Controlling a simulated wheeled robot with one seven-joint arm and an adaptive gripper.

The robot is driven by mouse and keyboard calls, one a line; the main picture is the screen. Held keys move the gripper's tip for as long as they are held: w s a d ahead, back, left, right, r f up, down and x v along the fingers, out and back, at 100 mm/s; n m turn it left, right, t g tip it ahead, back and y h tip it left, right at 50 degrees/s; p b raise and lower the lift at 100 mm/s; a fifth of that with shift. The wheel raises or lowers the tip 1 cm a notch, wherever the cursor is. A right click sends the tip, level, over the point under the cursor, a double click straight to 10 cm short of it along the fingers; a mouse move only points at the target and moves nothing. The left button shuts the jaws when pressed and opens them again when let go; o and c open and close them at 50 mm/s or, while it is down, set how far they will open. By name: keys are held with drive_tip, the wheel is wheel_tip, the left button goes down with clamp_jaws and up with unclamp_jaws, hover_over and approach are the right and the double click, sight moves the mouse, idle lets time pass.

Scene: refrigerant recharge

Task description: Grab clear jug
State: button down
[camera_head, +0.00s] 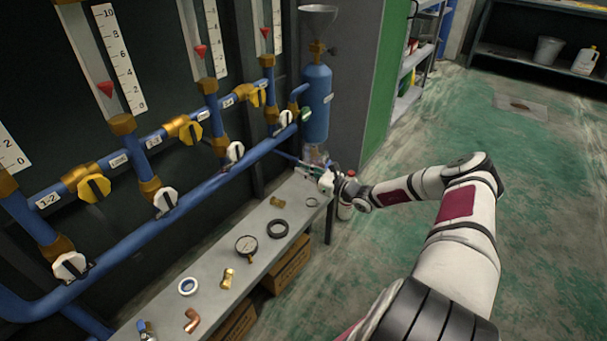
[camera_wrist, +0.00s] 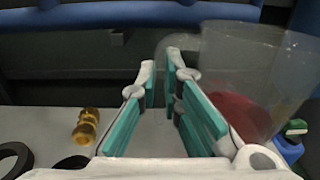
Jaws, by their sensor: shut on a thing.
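The clear jug (camera_wrist: 250,65) is see-through and stands at the right of the wrist view, with something dark red showing low in or through it. In the head view the jug (camera_head: 315,156) is small, at the far end of the grey bench below the blue cylinder. My gripper (camera_wrist: 161,80) has its green-padded fingers at the jug's left side, where the pale handle (camera_wrist: 178,40) is. The fingers are shut on the jug by its handle; their exact contact is partly hidden. My gripper also shows in the head view (camera_head: 326,179).
The grey bench (camera_head: 217,254) holds a brass fitting (camera_wrist: 86,127), black rings (camera_head: 278,229), a gauge (camera_head: 246,246) and a copper elbow (camera_head: 192,320). Blue pipes (camera_head: 150,209) with valves run behind it. The blue cylinder (camera_head: 316,103) stands above. Open floor lies to the right.

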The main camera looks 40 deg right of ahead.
drive_tip(key=s+d+r+p, duration=0.1)
drive_tip(key=s+p, duration=0.3)
drive_tip(key=s, duration=1.1)
drive_tip(key=shift+s+d+r, duration=0.2)
drive_tip(key=shift+s+d, duration=0.05)
drive_tip(key=shift+s, duration=0.05)
